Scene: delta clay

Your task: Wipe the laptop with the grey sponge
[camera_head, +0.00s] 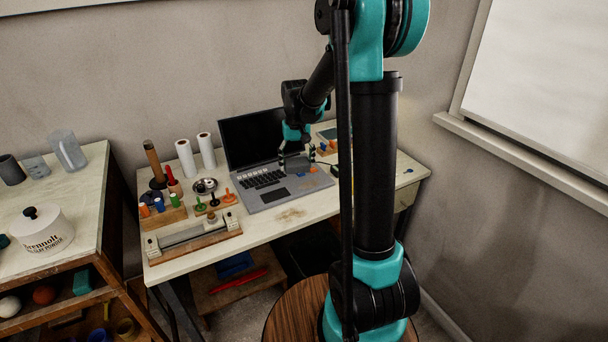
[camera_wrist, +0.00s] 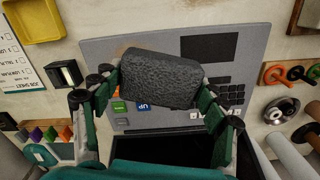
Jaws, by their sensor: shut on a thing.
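The open laptop (camera_head: 285,190) stands on the pale desk with its dark screen raised. Its grey deck (camera_wrist: 97,52) fills much of the wrist view, with the touchpad (camera_wrist: 210,47) and part of the keyboard showing. My gripper (camera_head: 296,160) is over the right side of the deck. Its two fingers are shut on the dark grey sponge (camera_wrist: 160,78), gripping it at both ends. Whether the sponge touches the deck I cannot tell. A faint orange-brown smear (camera_wrist: 121,48) shows on the deck beside the sponge. The sponge hides part of the deck and keys.
Left of the laptop are coloured stamps (camera_head: 213,202), a metal bowl (camera_head: 205,186) and white rolls (camera_head: 186,158). A yellow tray (camera_wrist: 35,20) and a small dark-framed block (camera_wrist: 65,75) lie past the laptop's other side. The desk front has a brownish stain (camera_head: 290,215).

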